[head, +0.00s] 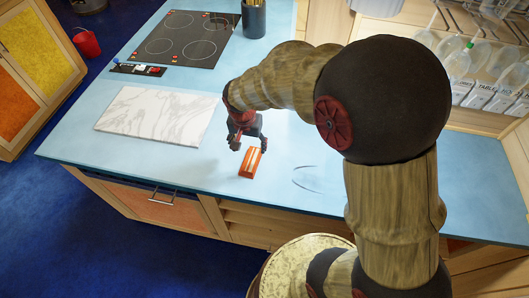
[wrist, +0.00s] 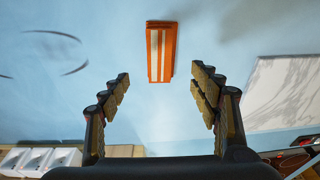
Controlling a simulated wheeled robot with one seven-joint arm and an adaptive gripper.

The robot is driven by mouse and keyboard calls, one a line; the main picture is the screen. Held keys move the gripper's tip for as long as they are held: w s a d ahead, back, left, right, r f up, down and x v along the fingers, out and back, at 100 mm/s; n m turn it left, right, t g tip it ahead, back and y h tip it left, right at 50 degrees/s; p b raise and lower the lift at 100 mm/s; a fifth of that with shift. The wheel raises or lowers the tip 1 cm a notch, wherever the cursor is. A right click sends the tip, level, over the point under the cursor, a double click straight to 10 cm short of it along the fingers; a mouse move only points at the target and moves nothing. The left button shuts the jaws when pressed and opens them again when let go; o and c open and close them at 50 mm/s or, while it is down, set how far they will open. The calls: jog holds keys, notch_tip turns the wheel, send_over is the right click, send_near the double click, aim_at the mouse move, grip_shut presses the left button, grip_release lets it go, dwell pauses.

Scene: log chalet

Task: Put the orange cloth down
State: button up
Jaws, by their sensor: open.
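The orange cloth (head: 251,162), folded into a small rectangle with pale stripes, lies on the blue countertop (head: 185,174) near its front edge. In the wrist view the cloth (wrist: 162,51) lies ahead of the fingertips, between their lines and apart from both. My gripper (head: 248,143) is just above and behind the cloth in the head view. In the wrist view my gripper (wrist: 163,88) is open, with nothing between its fingers.
A white marble board (head: 158,115) lies left of the cloth. A black cooktop (head: 183,38) and a dark utensil holder (head: 254,18) are farther back. A thin dark oval outline (head: 318,179) shows on the counter to the right. Bare counter surrounds the cloth.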

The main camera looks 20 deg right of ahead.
jog(key=s+r+n+t, duration=0.25)
jog(key=s+r, duration=0.55)
jog(key=r, duration=0.7)
jog(key=s+r+n+t+y, duration=0.1)
jog(key=s+r+n, duration=0.4)
jog(key=s, duration=0.7)
jog(key=shift+s+d+r, duration=0.2)
jog(key=shift+d+r, duration=0.1)
jog(key=shift+r, duration=0.25)
jog(key=shift+t, duration=0.25)
notch_tip(320, 180, down, 5)
jog(key=b, duration=0.4)
jog(key=shift+r+b, duration=0.2)
jog(key=shift+b, duration=0.15)
jog(key=shift+c, duration=0.8)
